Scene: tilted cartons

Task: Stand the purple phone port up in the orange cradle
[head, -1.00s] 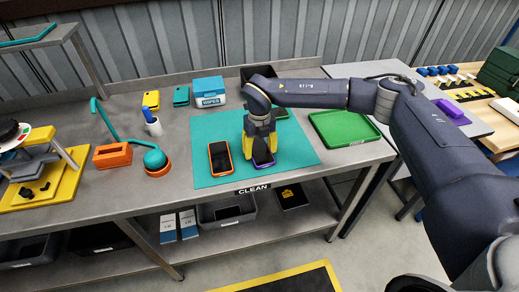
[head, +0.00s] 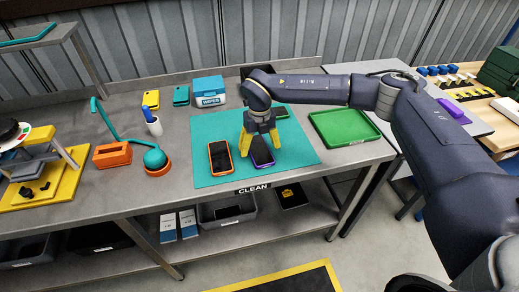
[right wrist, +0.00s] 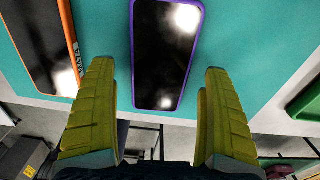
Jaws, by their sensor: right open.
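The purple-edged phone (head: 262,154) lies flat, dark screen up, on the teal mat. It also shows in the right wrist view (right wrist: 165,55), ahead of the fingertips. My right gripper (head: 261,148) is open and empty above it, with its yellow fingers spread to either side; in the right wrist view the fingers (right wrist: 160,85) are clear of the phone. The orange cradle (head: 112,155), a block with a slot in its top, stands empty on the bench to the left. My left gripper is not in view.
An orange-edged phone (head: 220,159) lies close to the left of the purple one; another phone (head: 281,113) lies behind. A teal lamp (head: 156,160) stands between cradle and mat (head: 207,127). A green tray (head: 343,128) is at the right.

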